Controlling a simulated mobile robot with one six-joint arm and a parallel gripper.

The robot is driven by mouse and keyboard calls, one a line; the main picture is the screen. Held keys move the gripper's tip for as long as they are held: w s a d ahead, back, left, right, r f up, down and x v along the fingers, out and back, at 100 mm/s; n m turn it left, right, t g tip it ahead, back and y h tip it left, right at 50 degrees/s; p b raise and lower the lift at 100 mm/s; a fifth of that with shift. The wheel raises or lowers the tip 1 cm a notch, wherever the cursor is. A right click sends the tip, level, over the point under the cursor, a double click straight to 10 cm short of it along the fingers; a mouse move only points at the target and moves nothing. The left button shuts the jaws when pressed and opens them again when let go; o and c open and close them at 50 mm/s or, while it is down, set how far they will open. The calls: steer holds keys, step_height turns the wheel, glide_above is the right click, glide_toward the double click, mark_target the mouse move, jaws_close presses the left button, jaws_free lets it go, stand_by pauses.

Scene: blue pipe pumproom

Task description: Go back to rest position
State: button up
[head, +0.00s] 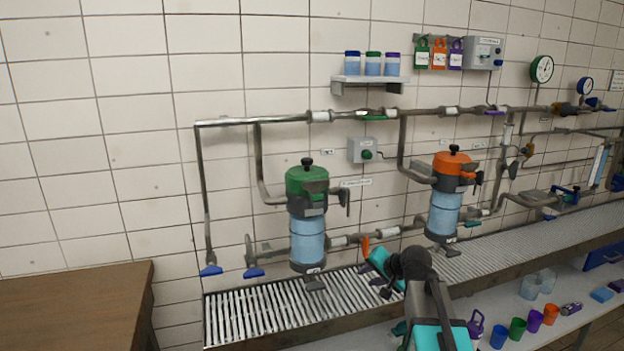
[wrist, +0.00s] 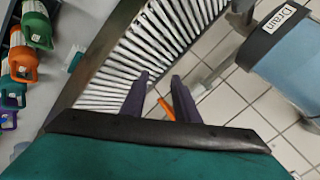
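My gripper (head: 376,288) is low over the slatted drain grate (head: 262,318) in the head view, reached by my arm from the bottom of the picture. In the wrist view its two dark fingers (wrist: 158,82) stand apart with a gap between them, and I see nothing held. A thin orange piece (wrist: 166,110) shows in that gap, beyond or between the fingers. It may be the orange valve handle (head: 365,247) on the lower pipe, but I cannot tell. My wrist hides part of the grate.
Two filter housings, green-topped (head: 307,180) and orange-topped (head: 453,165), hang on the wall pipes. A low shelf at right holds several cups (head: 534,321). A wooden table (head: 75,300) stands left. The wrist view shows a container labelled "Drain" (wrist: 290,70) and coloured padlock-like items (wrist: 38,28).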

steer(key=s+a+f+n+g+h, duration=0.1)
steer(key=s+f+g, duration=0.1)
steer(key=s+f, duration=0.35)
steer(key=s+f+n+g, duration=0.1)
steer(key=s+f+n, duration=0.1)
steer(key=f, duration=0.6)
steer(key=s+f+n+g+h, duration=0.1)
steer(key=s+f+g, duration=0.4)
steer(key=s+f, duration=1.2)
steer(key=s+f+n+g+h, duration=0.1)
steer(key=s+f+n+g, duration=0.2)
steer(key=s+f, duration=1.5)
steer(key=s+g, duration=0.2)
steer(key=s, duration=0.5)
steer(key=shift+s+d+f+g+h, duration=0.2)
steer(key=shift+s+d+g+h, duration=0.1)
steer(key=shift+s+d+g, duration=0.1)
